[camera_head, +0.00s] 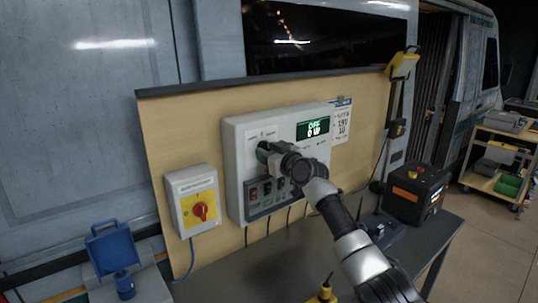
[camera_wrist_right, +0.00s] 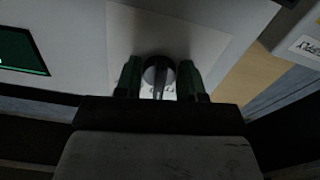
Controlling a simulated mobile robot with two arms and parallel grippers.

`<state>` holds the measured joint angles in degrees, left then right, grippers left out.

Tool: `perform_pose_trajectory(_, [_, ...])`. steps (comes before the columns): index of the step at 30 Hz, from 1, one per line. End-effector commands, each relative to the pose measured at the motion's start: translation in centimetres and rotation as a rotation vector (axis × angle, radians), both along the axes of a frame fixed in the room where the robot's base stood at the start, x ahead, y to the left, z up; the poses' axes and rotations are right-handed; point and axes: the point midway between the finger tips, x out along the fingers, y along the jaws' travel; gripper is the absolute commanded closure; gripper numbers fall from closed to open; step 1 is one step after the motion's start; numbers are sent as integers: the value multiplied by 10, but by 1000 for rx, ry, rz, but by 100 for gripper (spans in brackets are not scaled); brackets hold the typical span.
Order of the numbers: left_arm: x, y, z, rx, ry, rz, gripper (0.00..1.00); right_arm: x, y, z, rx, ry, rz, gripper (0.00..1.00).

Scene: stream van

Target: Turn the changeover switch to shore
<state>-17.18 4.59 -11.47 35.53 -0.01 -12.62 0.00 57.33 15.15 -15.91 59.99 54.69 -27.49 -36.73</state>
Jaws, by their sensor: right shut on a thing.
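A pale grey control box (camera_head: 234,135) is mounted on the wooden board. Its green-lit display (camera_head: 313,128) reads "OFF 0 W". My right gripper (camera_head: 264,152) is at the upper left of the box front, in front of a small label plate. In the right wrist view its two fingers (camera_wrist_right: 160,82) are shut on a dark round knob (camera_wrist_right: 158,70) with a pale line on it, apparently the changeover switch. The gripper hides the knob in the head view, and its markings are too small to read. My left gripper is not in view.
A smaller box with a red rotary switch on a yellow plate (camera_head: 200,211) hangs to the left. A row of breakers (camera_head: 268,191) sits below the knob. A black and orange unit (camera_head: 416,193) stands on the dark bench at right. A blue connector box (camera_head: 110,248) is at lower left.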

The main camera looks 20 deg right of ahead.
Motion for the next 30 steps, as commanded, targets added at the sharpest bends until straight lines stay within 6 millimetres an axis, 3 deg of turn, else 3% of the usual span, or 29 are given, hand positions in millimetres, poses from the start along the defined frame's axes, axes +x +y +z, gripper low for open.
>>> perform_pose_trajectory(18, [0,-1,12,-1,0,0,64,-2,4,2,547,199,0,84])
perform_pose_trajectory(30, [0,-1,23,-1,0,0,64,-2,6,3,806,292,0,84])
